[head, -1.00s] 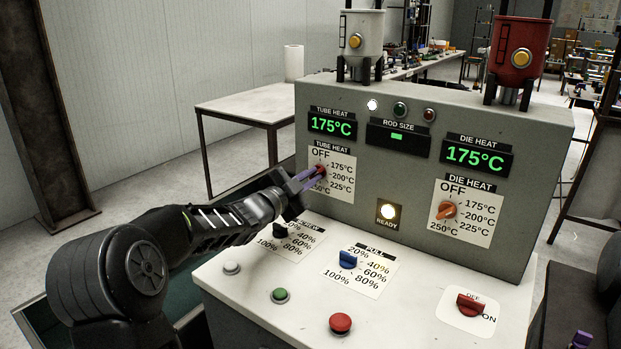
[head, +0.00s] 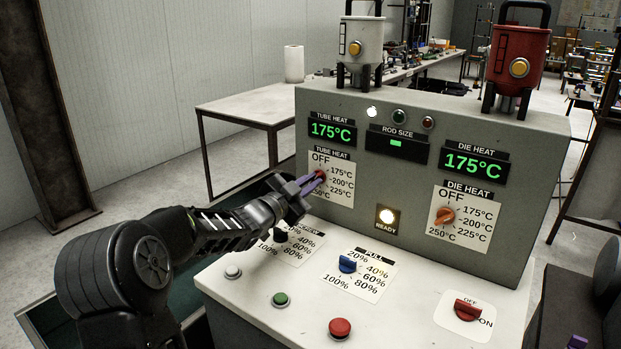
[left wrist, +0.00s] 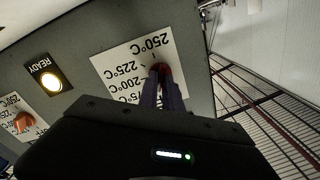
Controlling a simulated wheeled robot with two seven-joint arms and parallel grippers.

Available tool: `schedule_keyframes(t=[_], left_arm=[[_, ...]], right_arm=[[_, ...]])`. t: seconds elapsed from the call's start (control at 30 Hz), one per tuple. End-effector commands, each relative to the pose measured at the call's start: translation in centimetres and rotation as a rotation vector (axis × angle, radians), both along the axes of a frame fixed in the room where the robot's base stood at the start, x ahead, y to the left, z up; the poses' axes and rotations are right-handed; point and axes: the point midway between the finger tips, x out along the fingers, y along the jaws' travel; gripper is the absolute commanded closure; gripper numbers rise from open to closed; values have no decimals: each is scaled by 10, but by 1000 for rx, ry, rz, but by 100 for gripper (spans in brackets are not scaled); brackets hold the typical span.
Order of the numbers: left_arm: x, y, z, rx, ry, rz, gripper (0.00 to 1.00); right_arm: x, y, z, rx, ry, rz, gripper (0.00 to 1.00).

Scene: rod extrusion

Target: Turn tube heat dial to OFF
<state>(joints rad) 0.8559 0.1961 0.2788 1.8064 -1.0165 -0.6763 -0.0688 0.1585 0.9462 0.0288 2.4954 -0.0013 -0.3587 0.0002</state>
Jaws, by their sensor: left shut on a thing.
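The tube heat dial (head: 321,175) is a small red knob on a white label on the grey panel, with OFF at the top and temperatures down the right side. My left gripper (head: 314,182) has its purple fingers shut on this dial. In the left wrist view the fingers (left wrist: 163,92) reach up to the red dial (left wrist: 162,69), close to the 250°C marking. The fingers hide much of the dial, so I cannot tell its exact pointing. The tube heat display (head: 332,131) reads 175°C. A bit of purple at the lower right of the head view may be my right gripper (head: 577,341).
The orange die heat dial (head: 445,216) is on the right of the panel, under its 175°C display (head: 473,163). The lit READY lamp (head: 387,217) is between them. The blue pull dial (head: 347,263), buttons and red switch (head: 467,309) are on the sloped top below.

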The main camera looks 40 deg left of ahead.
Motion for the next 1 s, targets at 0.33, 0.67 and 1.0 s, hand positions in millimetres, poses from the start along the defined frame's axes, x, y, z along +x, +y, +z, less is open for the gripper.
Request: schedule_keyframes(t=[0.33, 0.67, 1.0], left_arm=[[0, 0, 3, -293, -5, -2, 100], [0, 1, 2, -509, -11, -1, 100], [0, 1, 0, -577, -13, 1, 100]], right_arm=[[0, 0, 29, 0, 1, -1, 100], [0, 0, 43, 0, 2, 0, 100], [0, 0, 46, 0, 2, 0, 100]])
